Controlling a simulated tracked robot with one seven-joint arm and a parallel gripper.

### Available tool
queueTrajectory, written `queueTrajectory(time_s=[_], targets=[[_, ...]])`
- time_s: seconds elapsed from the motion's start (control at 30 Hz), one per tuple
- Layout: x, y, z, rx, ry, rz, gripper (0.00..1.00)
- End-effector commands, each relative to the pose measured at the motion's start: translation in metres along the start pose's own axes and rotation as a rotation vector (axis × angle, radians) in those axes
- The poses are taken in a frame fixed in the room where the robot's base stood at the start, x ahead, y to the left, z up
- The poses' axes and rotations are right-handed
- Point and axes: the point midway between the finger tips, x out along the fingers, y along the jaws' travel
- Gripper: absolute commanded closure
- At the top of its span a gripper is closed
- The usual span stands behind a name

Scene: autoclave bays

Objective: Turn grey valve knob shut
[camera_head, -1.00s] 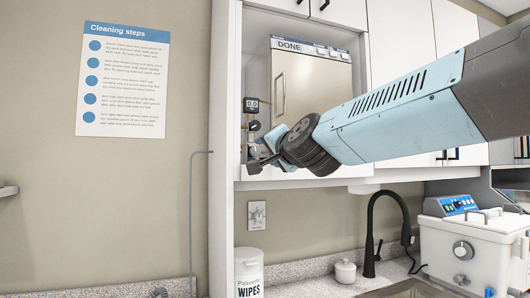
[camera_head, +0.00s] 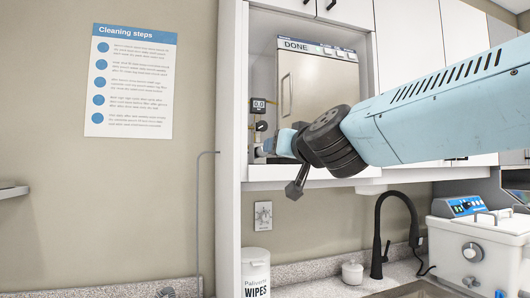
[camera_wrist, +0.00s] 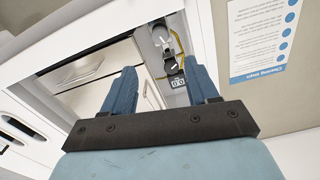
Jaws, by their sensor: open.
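The autoclave (camera_head: 318,85) with a "DONE" panel stands in the open cabinet bay. On its left side are a digital readout (camera_head: 258,104), a round black gauge (camera_head: 262,126) and a yellow line. A small grey fitting, seemingly the valve knob (camera_wrist: 161,38), shows beyond my fingertips in the wrist view; its handle angle is too small to tell. My gripper (camera_wrist: 163,68) is open and empty, its blue fingers apart, with the gauge showing between them. In the head view my gripper (camera_head: 272,146) is at the bay's lower left, partly covering the knob area.
The cabinet's white left post (camera_head: 230,150) and bottom shelf edge lie close to my gripper. Below are a wipes tub (camera_head: 256,272), a small white jar (camera_head: 352,272), a black faucet (camera_head: 380,235) and a white bath unit (camera_head: 470,250). A cleaning sheet (camera_head: 133,80) hangs left.

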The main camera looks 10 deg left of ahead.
Motion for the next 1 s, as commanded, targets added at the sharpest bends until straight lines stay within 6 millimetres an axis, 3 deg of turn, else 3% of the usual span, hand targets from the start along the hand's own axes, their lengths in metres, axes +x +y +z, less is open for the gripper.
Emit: queueTrajectory(time_s=[0.2,0.37,1.0], targets=[[-0.009,0.000,0.000,-0.145,-0.001,-0.001,0.41],[-0.006,0.000,0.000,-0.166,-0.002,-0.002,0.41],[0.081,0.000,0.001,-0.165,-0.003,-0.001,0.41]])
